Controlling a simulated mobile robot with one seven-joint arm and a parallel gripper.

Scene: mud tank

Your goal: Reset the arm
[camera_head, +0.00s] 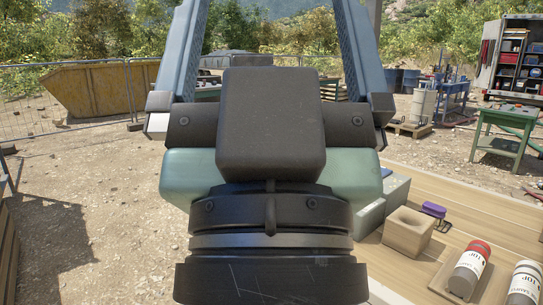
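My gripper (272,20) fills the middle of the head view, close to the camera, with its dark round wrist at the bottom and a black block and green body above. Its two blue-grey fingers stand wide apart and run up out of the top of the picture. The tips are cut off. Nothing shows between the parts of the fingers in view, so it looks open and empty. The rest of my arm is mostly out of view.
A wooden table (480,235) at the lower right holds a tan hollow block (408,232), a purple item (433,210) and two bottles, one red-topped (468,270) and one white (524,284). A yellow skip (95,88), wire fence (35,110) and green table (505,125) stand beyond.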

